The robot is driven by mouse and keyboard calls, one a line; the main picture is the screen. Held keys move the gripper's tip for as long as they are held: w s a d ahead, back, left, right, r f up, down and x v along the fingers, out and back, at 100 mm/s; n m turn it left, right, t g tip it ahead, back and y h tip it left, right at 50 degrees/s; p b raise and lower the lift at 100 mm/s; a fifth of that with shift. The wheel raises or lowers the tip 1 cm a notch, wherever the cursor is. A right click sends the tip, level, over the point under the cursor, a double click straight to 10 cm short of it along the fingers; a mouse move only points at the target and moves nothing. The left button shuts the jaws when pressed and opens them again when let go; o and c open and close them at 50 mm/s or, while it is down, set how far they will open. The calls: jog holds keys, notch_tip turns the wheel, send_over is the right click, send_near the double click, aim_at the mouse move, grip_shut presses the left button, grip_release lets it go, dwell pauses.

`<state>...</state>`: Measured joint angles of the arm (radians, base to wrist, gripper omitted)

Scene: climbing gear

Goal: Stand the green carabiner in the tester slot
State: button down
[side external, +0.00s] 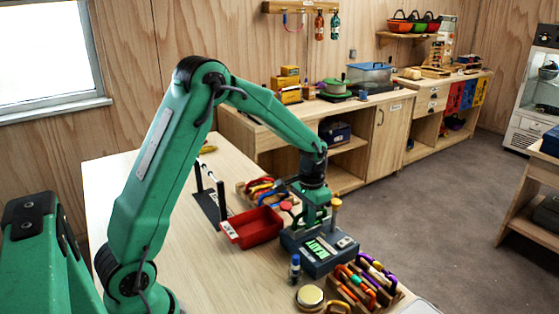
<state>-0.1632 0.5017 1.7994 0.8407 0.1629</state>
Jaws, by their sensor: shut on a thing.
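The tester (340,259) is a blue-grey block with a lit green display, on the wooden bench right of centre. My gripper (319,224) points down directly over the back part of the tester. It is shut on what appears to be the green carabiner, which is small and hard to tell from the green jaws. The tester slot is hidden by the gripper, so I cannot tell whether the carabiner touches it.
A red tray (252,228) lies left of the tester. A rack of coloured carabiners (366,281) stands in front, with a blue bottle (295,268) and a round tin (310,297) beside it. More carabiners (262,191) lie behind the tray.

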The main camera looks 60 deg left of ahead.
jog(key=shift+f, duration=0.15)
jog(key=c, duration=1.4)
grip_release()
jog(key=shift+c, duration=0.2)
jog(key=shift+r, duration=3.95)
jog(key=shift+s+d+r, duration=0.15)
jog(key=shift+s+r, duration=0.1)
jog(key=shift+r, duration=0.15)
jog(key=s+d+r+t, duration=0.3)
jog(key=s+d+r, duration=0.1)
jog(key=s+r, duration=0.55)
jog(key=s+d+t, duration=0.2)
jog(key=s+d, duration=0.1)
jog(key=s, duration=1)
jog(key=shift+t, duration=0.3)
